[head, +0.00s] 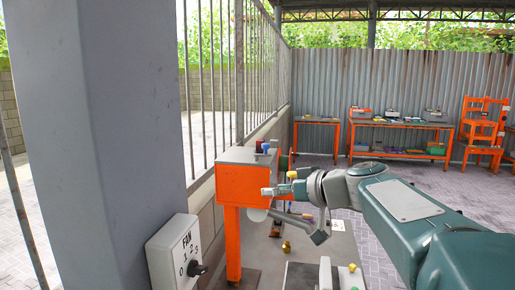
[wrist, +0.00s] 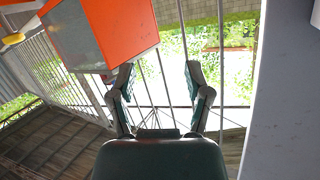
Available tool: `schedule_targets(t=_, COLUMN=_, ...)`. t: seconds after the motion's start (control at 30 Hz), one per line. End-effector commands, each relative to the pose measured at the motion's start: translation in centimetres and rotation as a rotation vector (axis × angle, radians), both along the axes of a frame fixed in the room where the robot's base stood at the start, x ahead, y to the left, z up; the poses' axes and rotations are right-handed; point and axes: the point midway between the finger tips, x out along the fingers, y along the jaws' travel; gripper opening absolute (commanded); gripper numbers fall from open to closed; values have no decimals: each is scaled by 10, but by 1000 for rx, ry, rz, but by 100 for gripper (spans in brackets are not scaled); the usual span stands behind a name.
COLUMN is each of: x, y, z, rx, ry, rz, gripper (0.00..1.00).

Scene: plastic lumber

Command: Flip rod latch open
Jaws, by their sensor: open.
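My gripper (head: 284,190) is at the front of the orange box (head: 240,184) in the head view, seen side-on. In the wrist view its two fingers (wrist: 159,72) stand wide apart with nothing between them. The orange box (wrist: 112,28) is at the upper left there, close to or touching the left finger; I cannot tell which. I cannot make out the rod latch for certain in either view. A grey bar with a rounded end (head: 257,215) shows below the gripper, partly hidden by it.
A fan switch box (head: 176,255) and a thick grey pillar (head: 105,120) stand at the left. A grey worktop (head: 258,250) lies below, with a brass knob (head: 286,247). A barred fence (head: 215,85) runs behind. Orange tables (head: 398,125) stand far back; paving between is clear.

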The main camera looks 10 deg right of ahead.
Motion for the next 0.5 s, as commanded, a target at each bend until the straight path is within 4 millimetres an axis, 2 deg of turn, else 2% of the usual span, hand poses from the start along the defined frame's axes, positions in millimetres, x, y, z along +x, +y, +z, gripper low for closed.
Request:
schedule_targets(t=0.03, x=14, y=-11, z=9, rx=12, ry=-55, rz=-5, gripper=64)
schedule_targets(t=0.1, x=29, y=-24, z=22, rx=23, ry=-137, rz=-11, gripper=64)
schedule_targets(t=0.2, x=46, y=-42, z=39, rx=33, ry=-241, rz=-24, gripper=64)
schedule_targets(t=0.33, x=57, y=-57, z=52, rx=35, ry=-326, rz=-38, gripper=64)
schedule_targets(t=0.5, x=65, y=-57, z=55, rx=36, ry=-351, rz=-42, gripper=64)
